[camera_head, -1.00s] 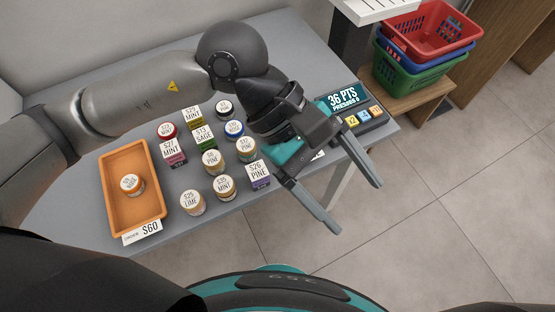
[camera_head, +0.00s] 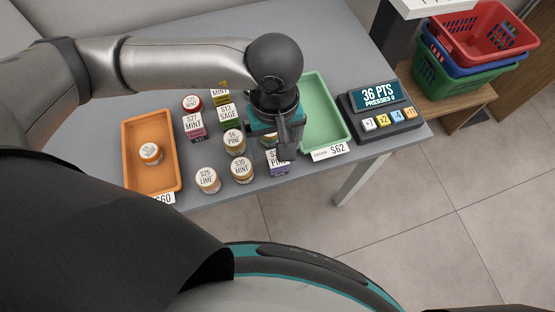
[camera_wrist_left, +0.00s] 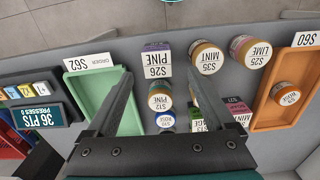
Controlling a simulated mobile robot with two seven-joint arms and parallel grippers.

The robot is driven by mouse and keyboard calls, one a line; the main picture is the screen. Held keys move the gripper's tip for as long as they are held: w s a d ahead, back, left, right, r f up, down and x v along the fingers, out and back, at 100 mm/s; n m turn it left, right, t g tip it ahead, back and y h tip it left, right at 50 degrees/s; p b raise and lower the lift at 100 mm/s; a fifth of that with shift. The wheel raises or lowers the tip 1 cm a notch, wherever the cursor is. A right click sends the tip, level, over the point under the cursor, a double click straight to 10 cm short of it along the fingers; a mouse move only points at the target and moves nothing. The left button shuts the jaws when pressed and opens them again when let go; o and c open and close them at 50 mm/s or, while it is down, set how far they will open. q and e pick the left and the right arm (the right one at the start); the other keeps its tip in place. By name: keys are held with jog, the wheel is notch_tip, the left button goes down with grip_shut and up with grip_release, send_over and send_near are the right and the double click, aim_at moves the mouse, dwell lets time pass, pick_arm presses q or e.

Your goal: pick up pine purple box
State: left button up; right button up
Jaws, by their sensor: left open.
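The purple box marked PINE (camera_head: 279,168) stands on the grey counter at the near right end of the group of goods, partly covered by my gripper in the head view. In the left wrist view the purple box (camera_wrist_left: 157,60) shows its white $26 PINE label, near the fingertips and between their lines. My left gripper (camera_head: 278,148) points down over the right column of goods. It is open and empty, with its fingers (camera_wrist_left: 160,78) spread apart in the left wrist view. Whether a finger touches the box cannot be told. My right gripper is not in view.
Close by stand a MINT jar (camera_head: 242,170), a PINE jar (camera_head: 234,141) and a LIME jar (camera_head: 207,180). A green tray (camera_head: 325,110) lies right of the gripper, an orange tray (camera_head: 131,165) with one jar at left. A points display (camera_head: 378,108) stands far right.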

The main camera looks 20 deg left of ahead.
aim_at(277, 163)
pick_arm(q)
jog(key=shift+d+f, duration=0.2)
jog(key=shift+f, duration=2.95)
jog(key=shift+c, duration=0.2)
grip_shut()
